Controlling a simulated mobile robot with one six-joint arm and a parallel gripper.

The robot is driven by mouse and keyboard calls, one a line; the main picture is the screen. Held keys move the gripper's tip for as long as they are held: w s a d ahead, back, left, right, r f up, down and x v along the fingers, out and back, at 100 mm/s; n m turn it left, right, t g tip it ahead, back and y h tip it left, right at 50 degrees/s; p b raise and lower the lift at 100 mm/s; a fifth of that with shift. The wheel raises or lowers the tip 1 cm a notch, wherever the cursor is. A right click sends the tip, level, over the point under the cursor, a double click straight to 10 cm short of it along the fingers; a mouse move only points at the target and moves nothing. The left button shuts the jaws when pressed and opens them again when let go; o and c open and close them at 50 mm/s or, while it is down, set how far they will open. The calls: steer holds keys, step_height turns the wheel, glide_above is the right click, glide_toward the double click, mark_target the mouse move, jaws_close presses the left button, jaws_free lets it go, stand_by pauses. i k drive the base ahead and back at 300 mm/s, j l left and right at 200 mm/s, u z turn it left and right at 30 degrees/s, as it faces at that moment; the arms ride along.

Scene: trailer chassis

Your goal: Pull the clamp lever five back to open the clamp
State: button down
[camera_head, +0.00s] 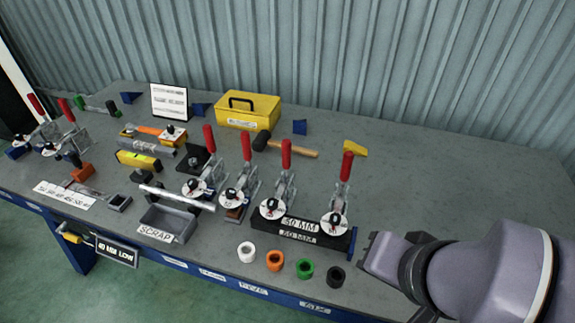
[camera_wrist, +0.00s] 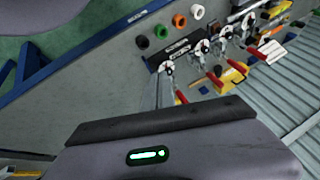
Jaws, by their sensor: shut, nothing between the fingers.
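Several toggle clamps with red levers stand on the grey bench. A table-edge tag reads FIVE (camera_head: 253,290). The clamp second from the right, which I take as five, has its red lever (camera_head: 286,153) upright; its disc number is too small to read. That lever also shows in the wrist view (camera_wrist: 214,80). The rightmost clamp's red lever (camera_head: 347,166) is upright too. My gripper (camera_head: 378,250) is shut and empty, right of the rightmost clamp near the bench's front, apart from every lever.
A black 50 MM block (camera_head: 300,238) lies under the two right clamps. Several coloured rings (camera_head: 275,260) lie in front. The bench's right side is clear.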

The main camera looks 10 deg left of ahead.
mark_target(286, 145)
steer(key=i+j+z, duration=0.25)
steer(key=j+z, duration=0.3)
steer(key=i+j+z, duration=0.25)
steer(key=j, duration=0.15)
steer(key=k+l, duration=0.05)
